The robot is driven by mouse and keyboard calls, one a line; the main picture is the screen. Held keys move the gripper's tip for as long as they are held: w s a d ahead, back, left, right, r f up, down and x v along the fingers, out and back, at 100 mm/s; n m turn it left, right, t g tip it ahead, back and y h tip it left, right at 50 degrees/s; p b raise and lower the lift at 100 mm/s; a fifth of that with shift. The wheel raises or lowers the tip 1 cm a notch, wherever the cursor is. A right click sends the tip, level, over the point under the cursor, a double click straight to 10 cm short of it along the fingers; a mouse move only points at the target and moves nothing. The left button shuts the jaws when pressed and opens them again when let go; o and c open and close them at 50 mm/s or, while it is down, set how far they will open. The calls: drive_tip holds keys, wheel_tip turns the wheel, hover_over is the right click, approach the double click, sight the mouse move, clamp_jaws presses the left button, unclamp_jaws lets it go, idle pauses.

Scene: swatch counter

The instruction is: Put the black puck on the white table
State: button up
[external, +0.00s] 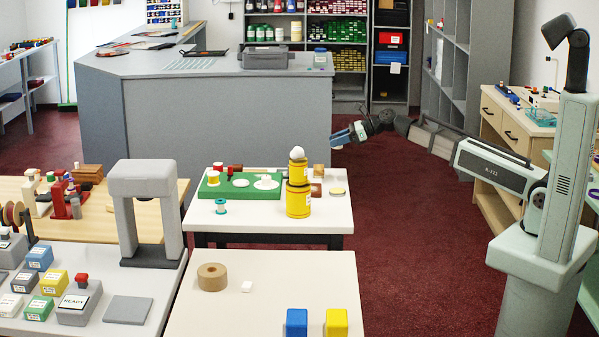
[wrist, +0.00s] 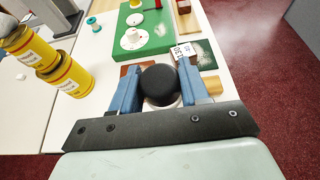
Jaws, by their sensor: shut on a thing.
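A black puck (wrist: 160,84) with a rounded face sits between the two blue fingers of my gripper (wrist: 161,72) in the wrist view. The fingers are shut on it. In the external view my gripper (external: 348,134) is raised beyond the right end of the middle white table, and I cannot make out the puck there. The middle white table (external: 257,222) carries a green board and yellow cans. Another white-topped table (external: 205,312) stands in front. The middle table's top (wrist: 97,48) also shows in the wrist view, below the gripper.
Stacked yellow cans (external: 298,195) and a green board (external: 238,187) with white pieces take up much of the middle table. The front table holds a tape roll (external: 212,277), a blue block (external: 297,322) and a yellow block (external: 336,323). A grey counter (external: 210,115) stands behind.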

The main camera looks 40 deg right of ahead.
sight(336, 184)
drive_tip(key=shift+f, duration=7.05)
drive_tip(key=shift+f, duration=0.1)
drive_tip(key=o, duration=1)
drive_tip(key=shift+o, duration=0.2)
drive_tip(key=v, duration=1.2)
